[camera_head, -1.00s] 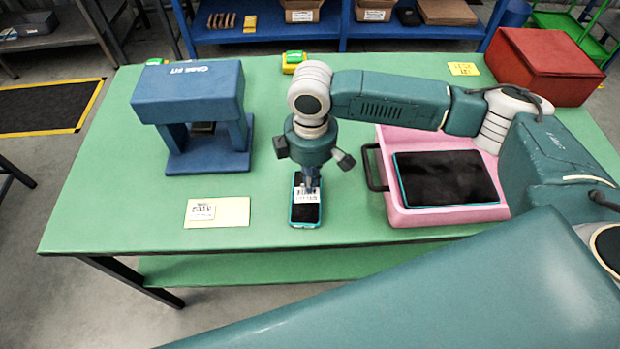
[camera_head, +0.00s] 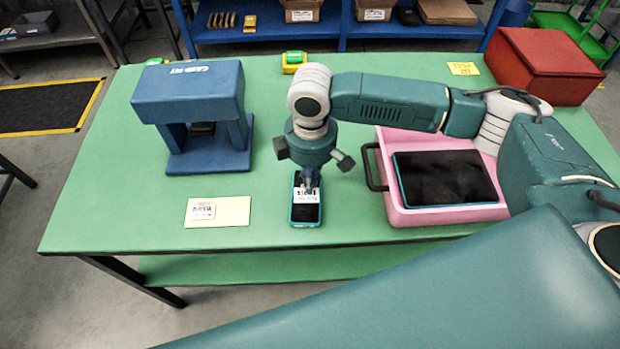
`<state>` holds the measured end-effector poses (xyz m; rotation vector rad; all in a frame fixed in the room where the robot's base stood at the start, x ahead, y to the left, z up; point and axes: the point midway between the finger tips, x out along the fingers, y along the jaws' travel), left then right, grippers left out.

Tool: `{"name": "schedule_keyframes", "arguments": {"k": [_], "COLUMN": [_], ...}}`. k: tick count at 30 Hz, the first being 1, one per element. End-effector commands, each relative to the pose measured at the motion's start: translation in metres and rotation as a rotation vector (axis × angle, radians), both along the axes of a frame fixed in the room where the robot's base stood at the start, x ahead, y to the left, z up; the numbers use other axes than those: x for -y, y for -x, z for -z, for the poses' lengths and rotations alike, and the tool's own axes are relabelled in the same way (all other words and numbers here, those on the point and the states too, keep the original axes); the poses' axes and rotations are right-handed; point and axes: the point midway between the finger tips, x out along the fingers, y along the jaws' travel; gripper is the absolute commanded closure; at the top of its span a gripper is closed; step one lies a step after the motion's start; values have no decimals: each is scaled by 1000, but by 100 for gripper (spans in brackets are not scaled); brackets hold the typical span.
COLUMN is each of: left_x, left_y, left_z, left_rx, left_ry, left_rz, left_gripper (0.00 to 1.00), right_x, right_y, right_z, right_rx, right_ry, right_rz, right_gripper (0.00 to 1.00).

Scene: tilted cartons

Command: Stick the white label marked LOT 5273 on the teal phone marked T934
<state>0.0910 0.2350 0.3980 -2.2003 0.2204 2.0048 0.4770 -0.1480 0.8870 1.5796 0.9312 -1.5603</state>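A teal-edged phone (camera_head: 305,214) with a dark screen lies on the green table, near its front edge. A white label (camera_head: 306,196) with dark print lies over the phone's screen; the print is too small to read. My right gripper (camera_head: 309,186) points down right above the phone, with its tips at the label. The tips are too small to tell whether they hold the label. A yellow card (camera_head: 233,212) with another white label (camera_head: 203,209) on it lies to the left. My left gripper is not in view.
A blue press-like stand (camera_head: 188,95) is at the back left. A pink tray (camera_head: 404,216) with a dark tablet (camera_head: 445,178) is right of the phone. A red box (camera_head: 545,62) sits at the back right. The table left of the yellow card is clear.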

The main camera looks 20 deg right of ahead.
Motion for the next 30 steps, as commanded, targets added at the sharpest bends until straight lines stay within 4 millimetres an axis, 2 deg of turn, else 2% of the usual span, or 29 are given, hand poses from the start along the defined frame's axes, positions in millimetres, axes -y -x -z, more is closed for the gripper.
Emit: {"name": "schedule_keyframes", "arguments": {"k": [5,9,19,22,26,30], "left_x": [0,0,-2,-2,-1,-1], "left_y": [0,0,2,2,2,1], "left_z": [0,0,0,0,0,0], "left_rx": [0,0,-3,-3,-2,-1], "left_ry": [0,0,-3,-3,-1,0], "left_rz": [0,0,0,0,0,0], "left_gripper": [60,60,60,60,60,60], "right_x": [0,0,0,0,0,0], "right_y": [1,1,1,1,0,0], "right_z": [1,1,1,-5,-25,-56], "right_rx": [-3,-3,-3,-2,1,2], "right_ry": [1,1,2,1,0,-1], "right_rz": [0,0,0,0,-1,-2], "right_gripper": [100,73,73,73,73,73]}}
